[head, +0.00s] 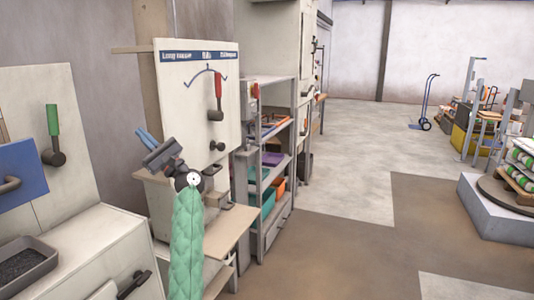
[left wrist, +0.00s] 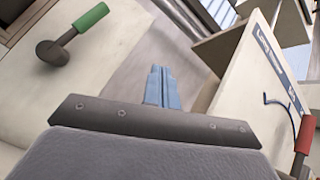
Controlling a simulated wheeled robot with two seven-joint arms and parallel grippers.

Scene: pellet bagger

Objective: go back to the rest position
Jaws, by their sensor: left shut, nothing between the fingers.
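My left arm, in a green sleeve, reaches up in the middle left of the head view. Its gripper (head: 147,139) has blue fingers pressed together with nothing between them. The shut fingers also show in the left wrist view (left wrist: 161,88). The gripper is in the air in front of the gap between two pale machine panels, apart from both. The panel with a red-handled lever (head: 217,90) is to its right. The panel with a green-handled lever (head: 53,122) is to its left. Both levers also show in the left wrist view, green (left wrist: 88,20) and red (left wrist: 304,136). My right gripper is in neither view.
A blue door with a handle (head: 20,178) and a tray of dark pellets (head: 24,266) are at the left. A small wooden shelf (head: 232,232) is close to my forearm. A rack with bins (head: 268,205) stands behind. Open floor (head: 350,225) lies to the right.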

